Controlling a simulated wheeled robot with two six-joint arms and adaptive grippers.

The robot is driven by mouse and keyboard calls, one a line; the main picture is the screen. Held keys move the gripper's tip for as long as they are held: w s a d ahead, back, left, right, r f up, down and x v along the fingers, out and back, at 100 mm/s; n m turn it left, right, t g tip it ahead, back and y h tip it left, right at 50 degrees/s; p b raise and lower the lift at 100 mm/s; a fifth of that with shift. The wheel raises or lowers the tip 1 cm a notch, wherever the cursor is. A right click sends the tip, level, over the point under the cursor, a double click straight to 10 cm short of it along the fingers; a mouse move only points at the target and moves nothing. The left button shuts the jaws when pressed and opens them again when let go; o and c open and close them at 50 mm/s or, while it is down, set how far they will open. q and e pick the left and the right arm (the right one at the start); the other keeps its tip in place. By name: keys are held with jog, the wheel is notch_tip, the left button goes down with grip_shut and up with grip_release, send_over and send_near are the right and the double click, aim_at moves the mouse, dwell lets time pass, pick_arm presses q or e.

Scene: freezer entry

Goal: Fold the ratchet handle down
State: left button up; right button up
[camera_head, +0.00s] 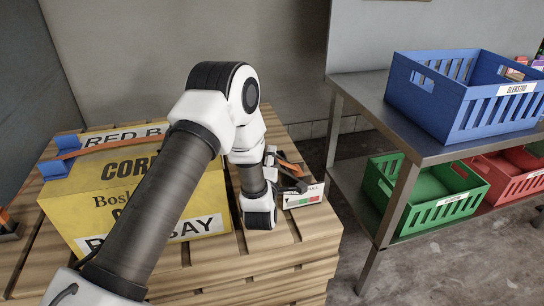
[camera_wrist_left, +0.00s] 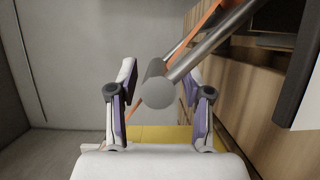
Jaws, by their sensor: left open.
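In the wrist view the ratchet handle (camera_wrist_left: 205,52) is a grey metal bar running from the upper right. Its rounded end lies between the fingers of my left gripper (camera_wrist_left: 158,102). The fingers are open, with visible gaps on both sides of the bar. An orange strap (camera_wrist_left: 207,22) runs beside and behind it. In the head view my left gripper (camera_head: 287,180) is at the right part of the wooden pallet, close to a short piece of orange strap (camera_head: 288,163). My arm hides most of the ratchet there. My right gripper is out of view.
A yellow box (camera_head: 72,210) with an orange strap and blue corner pieces stands on the pallet (camera_head: 262,262). A small label with green and red marks (camera_head: 303,200) is beside the gripper. A metal shelf (camera_head: 427,150) at right holds a blue crate (camera_head: 455,105), a green crate (camera_head: 420,208) and a red crate (camera_head: 508,172).

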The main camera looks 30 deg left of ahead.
pick_arm(q)
jog(key=shift+w+a+r, duration=0.1)
jog(key=shift+w+a, duration=0.15)
jog(key=shift+w, duration=0.3)
grip_shut()
jog(key=shift+r, duration=0.1)
